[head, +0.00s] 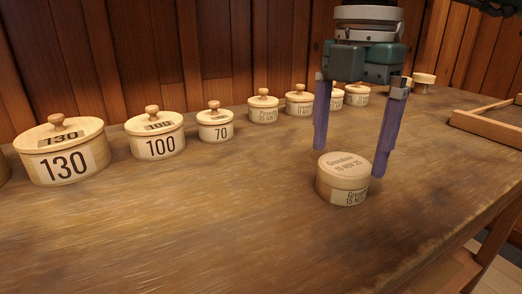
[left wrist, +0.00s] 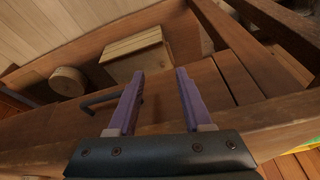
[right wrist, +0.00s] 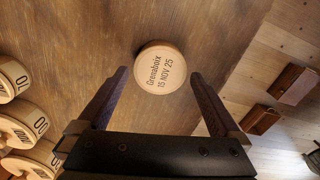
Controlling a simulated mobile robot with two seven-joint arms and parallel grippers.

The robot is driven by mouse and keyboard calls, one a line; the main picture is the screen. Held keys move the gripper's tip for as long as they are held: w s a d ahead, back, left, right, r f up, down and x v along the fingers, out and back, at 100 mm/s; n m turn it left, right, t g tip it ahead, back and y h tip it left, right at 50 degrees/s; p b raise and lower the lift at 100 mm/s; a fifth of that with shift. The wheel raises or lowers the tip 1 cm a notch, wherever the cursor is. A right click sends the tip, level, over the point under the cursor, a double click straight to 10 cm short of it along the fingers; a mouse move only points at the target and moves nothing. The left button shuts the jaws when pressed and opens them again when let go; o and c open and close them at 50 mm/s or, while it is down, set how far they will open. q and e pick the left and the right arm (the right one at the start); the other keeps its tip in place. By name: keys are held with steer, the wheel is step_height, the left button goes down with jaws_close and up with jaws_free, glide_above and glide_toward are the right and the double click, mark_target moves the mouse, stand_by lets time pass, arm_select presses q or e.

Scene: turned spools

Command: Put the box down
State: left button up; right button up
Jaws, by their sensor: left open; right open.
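A small round wooden box (head: 342,180) with a flat lid stands upright on the wooden table (head: 200,220). Its lid reads "Grenaboix 15 NOV 25", and it also shows in the right wrist view (right wrist: 163,70). My right gripper (head: 347,160) is open above the table at the box, its two purple fingers apart with the left one behind the box and the right one beside it. In the right wrist view the box lies ahead, between the fingertips' directions. My left gripper (left wrist: 158,80) is open and empty over wooden furniture with a dark handle (left wrist: 100,98).
Lidded boxes marked 130 (head: 62,155), 100 (head: 156,138) and 70 (head: 215,128) stand along the back, with several smaller knobbed boxes further right. A wooden tray (head: 478,124) lies at the far right. The table's front middle is clear.

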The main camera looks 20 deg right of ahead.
mark_target(345, 163)
arm_select(q)
steer(key=shift+r+p, duration=0.5)
steer(key=shift+r, duration=0.1)
arm_select(e)
step_height(345, 163, up, 8)
steer(key=shift+r, duration=0.2)
stand_by(0.5)
